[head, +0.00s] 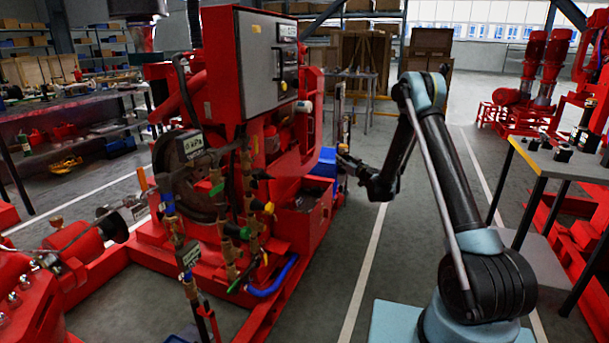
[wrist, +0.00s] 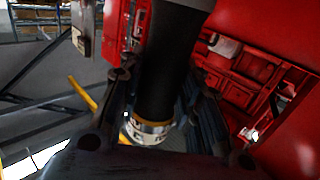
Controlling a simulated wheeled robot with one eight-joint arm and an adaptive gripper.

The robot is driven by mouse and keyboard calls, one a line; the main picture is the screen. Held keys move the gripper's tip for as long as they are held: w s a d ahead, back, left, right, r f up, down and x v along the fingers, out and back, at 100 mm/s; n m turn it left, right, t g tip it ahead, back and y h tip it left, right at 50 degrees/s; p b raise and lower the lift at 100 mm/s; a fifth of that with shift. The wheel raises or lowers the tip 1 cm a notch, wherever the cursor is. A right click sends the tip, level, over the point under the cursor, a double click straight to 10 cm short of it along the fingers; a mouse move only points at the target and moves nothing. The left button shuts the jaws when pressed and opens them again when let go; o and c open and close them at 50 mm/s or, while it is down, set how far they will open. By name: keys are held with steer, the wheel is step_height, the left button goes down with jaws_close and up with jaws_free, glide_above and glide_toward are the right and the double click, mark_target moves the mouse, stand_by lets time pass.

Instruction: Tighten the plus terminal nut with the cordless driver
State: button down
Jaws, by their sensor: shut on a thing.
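My gripper (wrist: 160,100) is shut on a dark, round-bodied tool, which I take to be the cordless driver (wrist: 170,50). A silver and yellow ring (wrist: 148,131) shows at its lower end in the wrist view. In the head view my gripper (head: 346,163) is at the end of the arm, beside the right side of the red pumpset (head: 232,70) and close to a blue box (head: 326,162). The driver cannot be made out clearly there. I cannot pick out the plus terminal or its nut in either view.
A red open tray-like part (head: 303,205) sits low on the pumpset's near right side. Pipes and valves (head: 245,215) stand in front. A work table (head: 565,160) with small parts is at the right. The grey floor between is clear.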

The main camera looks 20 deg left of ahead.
steer(key=s+a+f+n+g+y, duration=0.1)
steer(key=s+a, duration=0.3)
steer(key=a, duration=0.5)
steer(key=s+a+f+n+g+y, duration=0.2)
steer(key=s+a+f+g, duration=0.1)
steer(key=a, duration=0.6)
steer(key=shift+s+a+f, duration=0.2)
steer(key=shift+s+f, duration=0.35)
steer(key=shift+s, duration=0.3)
steer(key=shift+d, duration=0.1)
steer(key=shift+s+d+f, duration=0.1)
steer(key=shift+f, duration=2.65)
steer(key=shift+r, duration=0.15)
stand_by(0.3)
